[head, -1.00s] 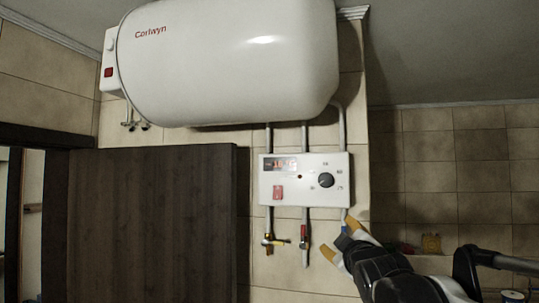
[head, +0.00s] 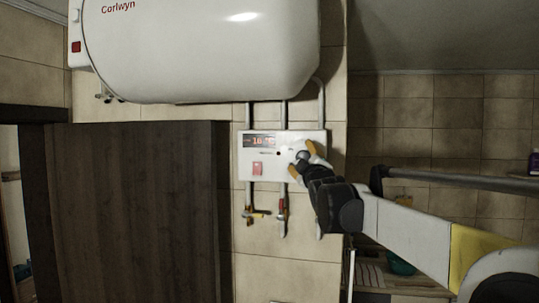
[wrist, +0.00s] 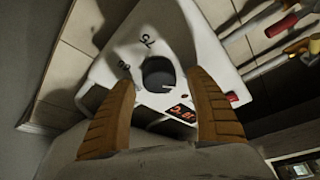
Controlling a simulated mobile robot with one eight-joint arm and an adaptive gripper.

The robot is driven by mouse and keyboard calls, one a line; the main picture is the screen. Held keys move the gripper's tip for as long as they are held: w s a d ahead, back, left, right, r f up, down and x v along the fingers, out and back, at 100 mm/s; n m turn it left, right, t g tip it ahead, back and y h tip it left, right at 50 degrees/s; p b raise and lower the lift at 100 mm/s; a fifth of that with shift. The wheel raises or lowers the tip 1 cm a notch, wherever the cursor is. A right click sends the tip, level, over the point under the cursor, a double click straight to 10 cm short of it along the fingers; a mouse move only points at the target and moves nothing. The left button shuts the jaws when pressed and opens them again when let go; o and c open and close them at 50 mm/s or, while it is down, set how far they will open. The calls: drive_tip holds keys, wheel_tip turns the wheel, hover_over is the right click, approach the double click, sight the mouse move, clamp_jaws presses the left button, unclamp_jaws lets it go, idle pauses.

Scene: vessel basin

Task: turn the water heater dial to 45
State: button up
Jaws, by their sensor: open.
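The white control box (head: 245,163) hangs on the tiled wall under the heater. It has a lit display (head: 263,141) and a red switch (head: 258,168). Its round black dial (wrist: 158,73) shows between my fingertips in the wrist view, with the numbers 75 and 60 printed beside it. Where the dial points is not clear. My gripper (head: 302,158) is open at the right part of the box, in front of the dial, and largely hides it in the head view. Its orange-brown fingers (wrist: 160,85) lie either side of the dial's near edge; contact cannot be told.
The big white water heater (head: 200,55) is just above the box. Pipes (head: 283,192) with valves run below it. A dark wooden panel (head: 140,210) stands at left. A shelf with a teal bowl (head: 402,263) is low at right.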

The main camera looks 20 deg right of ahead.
drive_tip(key=shift+w, duration=0.25)
drive_tip(key=shift+s, duration=0.1)
drive_tip(key=c, duration=1.2)
drive_tip(key=shift+m, duration=0.3)
drive_tip(key=shift+m+h+b, duration=0.7)
drive_tip(key=shift+m, duration=0.4)
drive_tip(key=m+h+b, duration=0.1)
drive_tip(key=m+h, duration=0.1)
drive_tip(key=m, duration=0.2)
drive_tip(key=shift+m, duration=0.4)
drive_tip(key=m+h, duration=0.2)
drive_tip(key=m, duration=0.2)
drive_tip(key=m+g+h+b, duration=0.1)
drive_tip(key=m+h, duration=0.1)
drive_tip(key=m, duration=0.2)
drive_tip(key=shift+d+r+m, duration=0.15)
drive_tip(key=shift+d+m, duration=0.05)
drive_tip(key=shift+m, duration=0.1)
drive_tip(key=shift+g+h, duration=0.3)
